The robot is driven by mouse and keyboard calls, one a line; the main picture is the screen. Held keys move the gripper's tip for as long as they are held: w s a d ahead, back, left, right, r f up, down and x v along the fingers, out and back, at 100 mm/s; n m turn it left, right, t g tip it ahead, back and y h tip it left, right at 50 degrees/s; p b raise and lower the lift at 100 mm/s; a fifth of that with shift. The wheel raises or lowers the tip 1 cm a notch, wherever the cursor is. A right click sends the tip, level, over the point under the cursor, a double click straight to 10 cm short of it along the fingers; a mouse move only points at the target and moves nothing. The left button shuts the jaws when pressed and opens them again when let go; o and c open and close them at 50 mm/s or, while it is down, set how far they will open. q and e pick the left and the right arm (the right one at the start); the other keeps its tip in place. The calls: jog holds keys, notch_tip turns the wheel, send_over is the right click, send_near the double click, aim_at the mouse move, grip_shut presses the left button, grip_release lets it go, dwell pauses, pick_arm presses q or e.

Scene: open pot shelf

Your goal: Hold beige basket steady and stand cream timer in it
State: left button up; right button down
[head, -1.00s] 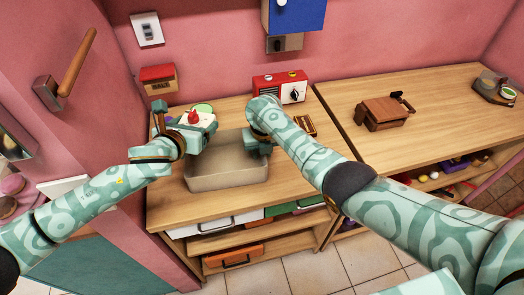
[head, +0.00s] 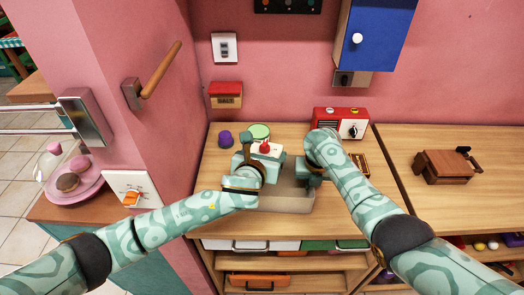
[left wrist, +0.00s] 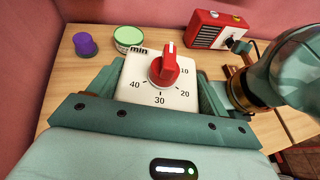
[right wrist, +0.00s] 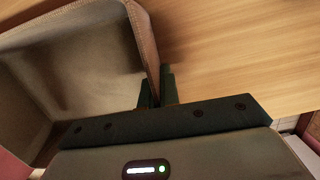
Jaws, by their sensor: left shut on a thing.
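The cream timer (head: 266,149), with a red knob and number marks, is between the fingers of my left gripper (head: 262,156). Its dial also shows in the left wrist view (left wrist: 159,82), facing that camera. The beige basket (head: 288,203) is an open box on the wooden counter. My left gripper holds the timer above the basket's back left part in the head view; its exact height is unclear. My right gripper (head: 310,174) is at the basket's right side. In the right wrist view its fingers (right wrist: 157,88) straddle the basket wall (right wrist: 85,50) closely.
A purple item (head: 225,138) and a green-lidded tin (head: 259,131) stand behind the left gripper. A red radio (head: 341,123) stands behind the right one. A salt box (head: 226,95) hangs on the wall. A brown wooden box (head: 446,166) is on the right counter.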

aim_at(252, 149)
pick_arm(q)
jog(key=a+n+y, duration=0.1)
jog(key=w+a+n+y, duration=0.1)
jog(key=a, duration=0.1)
jog(key=shift+a+r+t+y, duration=0.1)
jog(key=shift+r+t+y, duration=0.05)
jog(key=shift+t+y, duration=0.2)
jog(key=shift+f, duration=1.9)
jog(key=shift+f, duration=0.1)
jog(key=shift+f, duration=1.45)
jog(key=o, duration=1.1)
jog(key=shift+f, duration=0.15)
jog(key=shift+a, duration=0.15)
pick_arm(e)
jog(key=shift+d, duration=0.1)
pick_arm(q)
jog(key=v, duration=1.2)
jog(key=shift+d, duration=0.2)
